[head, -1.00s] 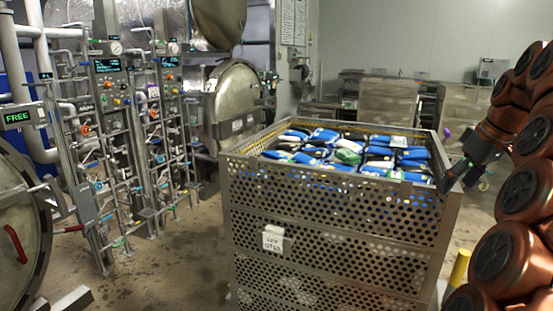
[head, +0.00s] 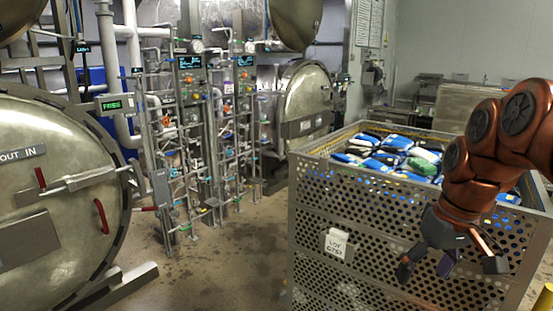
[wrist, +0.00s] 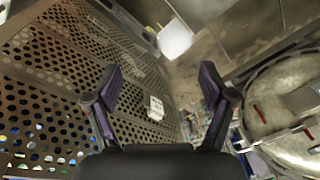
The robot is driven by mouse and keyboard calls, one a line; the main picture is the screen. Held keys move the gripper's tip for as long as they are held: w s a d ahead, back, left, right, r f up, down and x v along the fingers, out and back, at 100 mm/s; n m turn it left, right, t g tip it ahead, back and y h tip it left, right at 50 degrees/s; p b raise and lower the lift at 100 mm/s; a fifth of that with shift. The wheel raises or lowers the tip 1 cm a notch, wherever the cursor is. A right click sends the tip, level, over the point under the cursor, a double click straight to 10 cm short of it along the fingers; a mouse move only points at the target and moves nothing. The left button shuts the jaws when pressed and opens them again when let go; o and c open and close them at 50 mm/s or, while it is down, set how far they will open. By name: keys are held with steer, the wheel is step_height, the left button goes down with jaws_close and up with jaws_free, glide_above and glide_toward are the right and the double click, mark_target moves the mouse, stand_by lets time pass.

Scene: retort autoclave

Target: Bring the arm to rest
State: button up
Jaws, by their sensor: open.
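My gripper (head: 450,262) is open and empty at the lower right of the head view, pointing down. It is in front of the perforated metal crate (head: 345,205) and covers part of its near wall. In the wrist view my gripper (wrist: 163,88) shows two dark fingers with purple pads spread apart, nothing between them. The crate wall (wrist: 50,70) fills the left of that view. My arm is bent at the right of the head view.
Blue and white pouches (head: 395,150) fill the crate, which has a white lot tag (head: 338,244). A round retort door (head: 50,180) with red handles stands at left, also in the wrist view (wrist: 280,100). Pipe racks (head: 205,130) stand behind. Floor (head: 225,265) between is clear.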

steer(key=s+a+f+g, duration=0.1)
steer(key=s+a+f, duration=0.2)
steer(key=s+f, duration=0.2)
steer(key=s+a+f+m+g+h, duration=0.1)
steer(key=s+a+f, duration=0.2)
steer(key=s+f, duration=0.2)
steer(key=s+a+f, duration=0.3)
steer(key=s+f, duration=0.2)
steer(key=s, duration=0.4)
steer(key=shift+s+a+f+m+g, duration=0.15)
steer(key=shift+s+a+m+g, duration=0.2)
steer(key=shift+m+g, duration=0.05)
steer(key=shift+c, duration=0.4)
